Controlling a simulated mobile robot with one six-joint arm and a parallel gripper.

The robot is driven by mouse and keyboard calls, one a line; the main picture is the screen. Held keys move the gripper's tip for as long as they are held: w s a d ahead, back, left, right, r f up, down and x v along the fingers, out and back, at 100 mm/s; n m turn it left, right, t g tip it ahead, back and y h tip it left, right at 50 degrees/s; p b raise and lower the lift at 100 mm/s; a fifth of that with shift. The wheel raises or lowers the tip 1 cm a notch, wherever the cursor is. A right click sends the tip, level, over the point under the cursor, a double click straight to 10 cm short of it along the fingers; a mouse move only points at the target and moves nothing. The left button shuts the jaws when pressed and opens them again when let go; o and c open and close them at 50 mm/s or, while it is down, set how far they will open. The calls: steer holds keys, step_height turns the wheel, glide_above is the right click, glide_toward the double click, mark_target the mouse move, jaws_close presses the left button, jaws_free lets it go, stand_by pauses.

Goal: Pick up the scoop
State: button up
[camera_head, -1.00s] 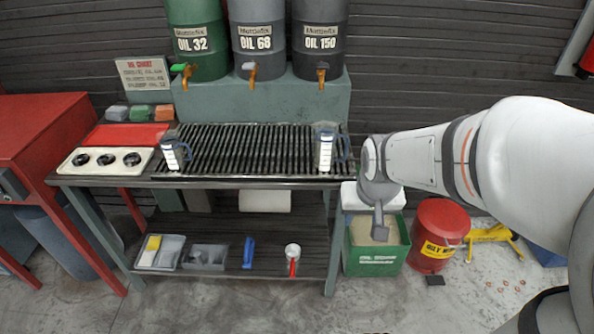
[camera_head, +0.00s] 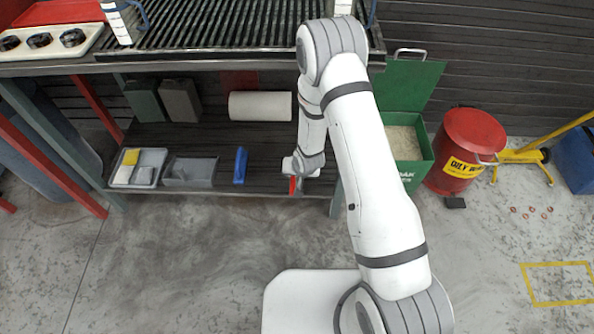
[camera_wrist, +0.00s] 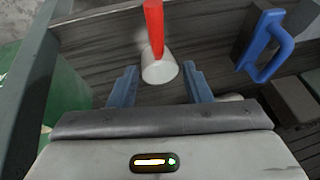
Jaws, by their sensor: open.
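The scoop has a red handle and a white bowl and lies on the lower shelf of the workbench. In the wrist view the scoop (camera_wrist: 159,68) is just ahead of my gripper (camera_wrist: 160,86), with its white bowl near and between the two blue fingertips and its handle pointing away. My gripper is open and nothing is held. In the head view only the red handle of the scoop (camera_head: 293,186) shows clearly; my wrist covers much of the rest.
A blue-handled object (camera_head: 240,165) lies to the left of the scoop, with a grey bin (camera_head: 190,172) and a tray (camera_head: 138,180) beyond it. A white roll (camera_head: 260,106) is behind. An open green box (camera_head: 418,175) and a red waste can (camera_head: 466,140) stand right of the bench.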

mark_target(293, 179)
steer(key=x, duration=0.2)
steer(key=b+x, duration=0.1)
steer(key=shift+s+a+f, duration=0.1)
steer(key=shift+s+f, duration=0.15)
steer(key=shift+f, duration=0.3)
steer(key=b+x, duration=0.2)
steer(key=x, duration=0.4)
steer(key=shift+b, duration=0.35)
steer(key=shift+r, duration=0.1)
jaws_close()
